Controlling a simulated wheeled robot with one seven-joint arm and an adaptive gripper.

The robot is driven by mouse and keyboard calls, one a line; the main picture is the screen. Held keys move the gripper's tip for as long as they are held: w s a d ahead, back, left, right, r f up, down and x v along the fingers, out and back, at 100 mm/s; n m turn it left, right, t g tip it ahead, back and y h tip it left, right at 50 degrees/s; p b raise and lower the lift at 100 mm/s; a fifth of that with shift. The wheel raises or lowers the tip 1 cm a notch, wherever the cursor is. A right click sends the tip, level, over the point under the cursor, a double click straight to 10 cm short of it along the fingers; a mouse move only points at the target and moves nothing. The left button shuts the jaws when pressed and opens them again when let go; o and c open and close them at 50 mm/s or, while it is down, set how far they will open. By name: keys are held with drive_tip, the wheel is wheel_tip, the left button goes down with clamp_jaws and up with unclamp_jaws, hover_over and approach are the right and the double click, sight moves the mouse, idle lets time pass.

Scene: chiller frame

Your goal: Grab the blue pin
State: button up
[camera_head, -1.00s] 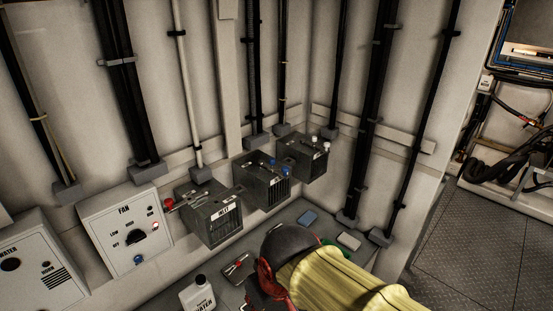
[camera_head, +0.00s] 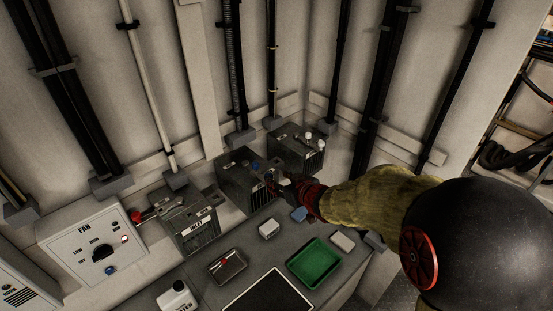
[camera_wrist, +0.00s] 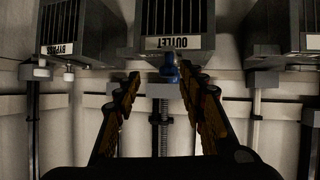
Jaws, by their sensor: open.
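A blue pin (camera_wrist: 170,68) shows in the wrist view at the edge of the box labelled OUTLET (camera_wrist: 175,42), which appears upside down. The pin lies between and just beyond the tips of my open gripper (camera_wrist: 160,80), with no clear contact. In the head view, blue (camera_head: 255,165) shows on top of the dark middle box (camera_head: 232,181). My gripper (camera_head: 275,178) is at that box's right side, and its fingers are small and dark there. The gripper and wrist partly hide that side of the box.
A green tray (camera_head: 315,262), a small dark tray (camera_head: 228,266) and a white bottle (camera_head: 177,297) occupy the bench.

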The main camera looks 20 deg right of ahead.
sight(257, 165)
drive_tip(key=a+r, duration=0.1)
drive_tip(key=w+a+r+t+y, duration=0.1)
drive_tip(key=shift+a+r, duration=0.2)
drive_tip(key=shift+a, duration=0.1)
drive_tip(key=b+x, duration=0.1)
drive_tip(key=x, duration=0.5)
drive_tip(key=shift+w, duration=0.2)
drive_tip(key=x, duration=0.5)
drive_tip(key=shift+w+r, duration=0.1)
drive_tip(key=c, duration=0.3)
clamp_jaws()
